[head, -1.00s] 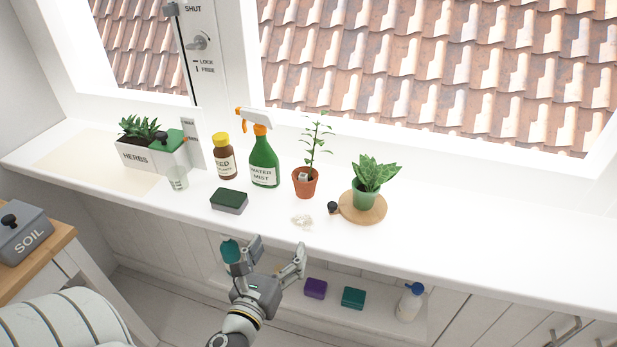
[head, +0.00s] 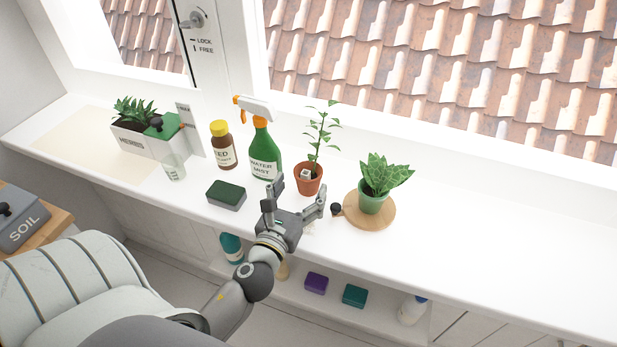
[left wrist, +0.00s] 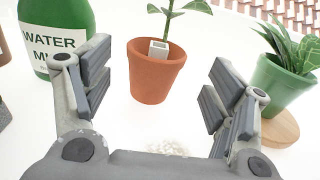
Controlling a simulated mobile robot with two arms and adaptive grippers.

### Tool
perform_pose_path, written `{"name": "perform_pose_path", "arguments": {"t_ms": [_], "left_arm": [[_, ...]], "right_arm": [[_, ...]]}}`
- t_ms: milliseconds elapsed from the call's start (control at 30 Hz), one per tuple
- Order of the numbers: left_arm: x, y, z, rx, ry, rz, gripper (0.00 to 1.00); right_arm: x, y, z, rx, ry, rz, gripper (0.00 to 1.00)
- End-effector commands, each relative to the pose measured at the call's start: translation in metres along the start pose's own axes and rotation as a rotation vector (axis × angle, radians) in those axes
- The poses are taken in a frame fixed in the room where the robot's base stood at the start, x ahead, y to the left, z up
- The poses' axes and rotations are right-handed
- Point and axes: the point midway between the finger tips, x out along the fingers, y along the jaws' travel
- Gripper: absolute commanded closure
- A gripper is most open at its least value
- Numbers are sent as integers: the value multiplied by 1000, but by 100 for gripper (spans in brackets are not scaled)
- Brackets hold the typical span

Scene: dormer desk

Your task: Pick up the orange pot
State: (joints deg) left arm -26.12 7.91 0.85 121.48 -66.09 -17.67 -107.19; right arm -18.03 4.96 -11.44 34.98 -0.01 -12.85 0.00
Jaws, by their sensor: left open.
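The orange pot (head: 308,181) is a terracotta pot with a tall leafy seedling and a small pale block in it. It stands upright on the white sill, and it also shows in the left wrist view (left wrist: 153,78). My left gripper (head: 297,190) is open and empty just in front of the pot. In the left wrist view its two fingers (left wrist: 160,90) stand apart, left and right, with the pot beyond and between them. The pot is not held. My right gripper is not in view.
A green spray bottle (head: 264,155) stands close left of the pot. A green plant pot (head: 371,203) on a round cork mat (head: 392,213) stands to the right, with a small dark knob (head: 336,209) at its edge. A dark green sponge block (head: 226,195) lies left.

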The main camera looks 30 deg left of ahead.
Motion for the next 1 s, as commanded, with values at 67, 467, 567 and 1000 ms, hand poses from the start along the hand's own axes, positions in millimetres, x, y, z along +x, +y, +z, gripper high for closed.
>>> {"name": "perform_pose_path", "arguments": {"t_ms": [67,467,567,1000], "left_arm": [[5,0,1,0,1,0,21],[51,4,1,0,0,0,21],[53,4,0,0,2,0,21],[52,3,0,0,1,0,58]], "right_arm": [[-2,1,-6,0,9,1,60],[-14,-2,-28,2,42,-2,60],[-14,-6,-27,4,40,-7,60],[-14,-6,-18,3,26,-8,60]]}}
